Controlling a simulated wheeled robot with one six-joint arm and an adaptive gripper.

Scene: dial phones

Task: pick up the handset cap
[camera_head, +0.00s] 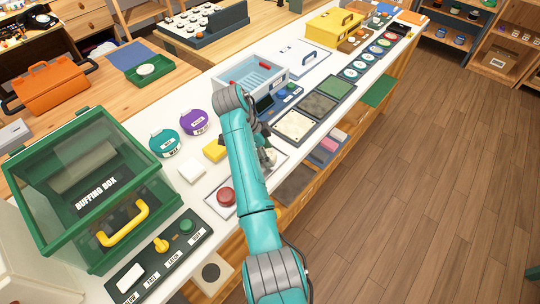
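A round dark red piece (226,196), cap-like in shape, lies on a pale mat (213,204) on the white counter, just left of my teal arm. I cannot tell for sure whether it is the handset cap. My gripper (267,157) points down over the right part of this mat, right of and beyond the red piece, and is apart from it. My arm hides most of the gripper, so its fingers and anything between them cannot be made out.
A green buffing box (92,190) with a yellow handle stands at left, a button panel (160,258) in front of it. A purple tin (195,122), teal tin (164,143), yellow block (215,150) and white block (192,170) stand nearby. Sample tiles (318,104) lie beyond my arm.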

